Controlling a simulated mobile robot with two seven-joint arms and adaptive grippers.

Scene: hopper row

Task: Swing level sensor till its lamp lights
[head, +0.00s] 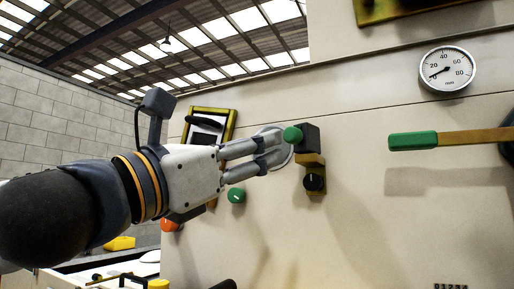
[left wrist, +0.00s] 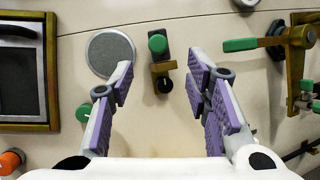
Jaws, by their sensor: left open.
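The likely level sensor is a dark block (head: 308,138) with a green knob (head: 292,134), on a brass bracket (head: 311,160) above a black dial (head: 314,180). The dark block also shows in the left wrist view (left wrist: 166,38), upright between the fingertips in the picture. My left gripper (head: 281,148) is open, its fingers reaching towards the green knob. In the left wrist view my left gripper (left wrist: 160,68) has nothing between its fingers that it visibly holds. Whether it touches the sensor I cannot tell. I cannot make out a lit lamp. My right gripper is not in view.
A grey disc (left wrist: 110,53) sits left of the sensor. A green knob (head: 236,196) and an orange knob (head: 168,225) are lower left. A green-handled lever (head: 413,140) sticks out at right, below a round gauge (head: 447,69). A framed dark panel (left wrist: 22,70) is at left.

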